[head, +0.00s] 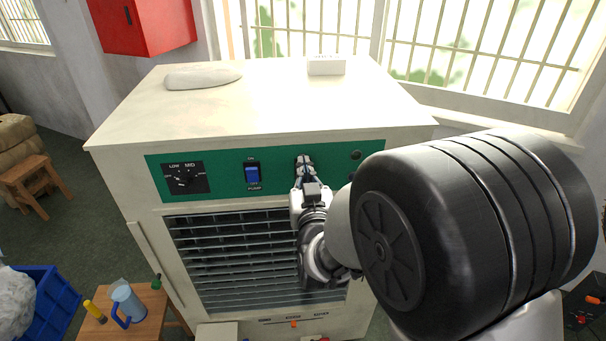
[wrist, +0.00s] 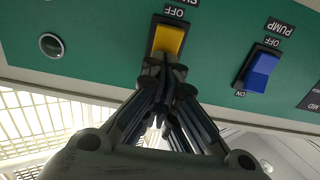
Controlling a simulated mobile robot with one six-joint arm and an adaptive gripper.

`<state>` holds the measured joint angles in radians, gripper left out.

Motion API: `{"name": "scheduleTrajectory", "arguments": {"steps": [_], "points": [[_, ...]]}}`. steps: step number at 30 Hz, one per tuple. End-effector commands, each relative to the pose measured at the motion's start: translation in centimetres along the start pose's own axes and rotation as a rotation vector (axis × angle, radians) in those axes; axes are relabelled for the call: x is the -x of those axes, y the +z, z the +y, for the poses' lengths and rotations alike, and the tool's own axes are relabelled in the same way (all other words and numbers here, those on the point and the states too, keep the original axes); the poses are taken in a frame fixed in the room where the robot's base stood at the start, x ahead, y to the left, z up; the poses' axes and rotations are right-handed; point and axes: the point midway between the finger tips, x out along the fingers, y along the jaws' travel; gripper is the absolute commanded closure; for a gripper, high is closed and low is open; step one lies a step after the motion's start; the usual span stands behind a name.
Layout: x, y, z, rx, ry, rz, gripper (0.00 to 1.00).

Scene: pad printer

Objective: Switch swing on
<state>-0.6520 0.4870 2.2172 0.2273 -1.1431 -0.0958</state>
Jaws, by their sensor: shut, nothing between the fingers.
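The green control panel (head: 222,170) is on the front of a cream cooler-like machine. In the wrist view, which is upside down, a yellow rocker switch (wrist: 168,39) sits in a black frame with OFF lettered beside it. My gripper (wrist: 162,65) is shut and empty, its fingertips at the edge of the yellow rocker opposite OFF. They hide that end of the switch; I cannot tell whether they touch it. In the head view my gripper (head: 304,162) is at the panel and covers the switch. The switch's name label is cut off.
A blue PUMP rocker (head: 252,174) is beside it; it also shows in the wrist view (wrist: 260,72). A speed knob (head: 183,178) is further left. A round dark fitting (wrist: 51,45) is on the other side. Louvres (head: 235,255) and an orange slider (head: 293,324) are below.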

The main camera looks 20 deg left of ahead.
Motion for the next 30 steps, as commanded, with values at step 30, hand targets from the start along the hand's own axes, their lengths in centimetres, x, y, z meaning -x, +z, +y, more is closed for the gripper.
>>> {"name": "scheduleTrajectory", "arguments": {"steps": [30], "points": [[3.8,-3.3,0.0,-0.003,0.0,0.008,1.0]]}}
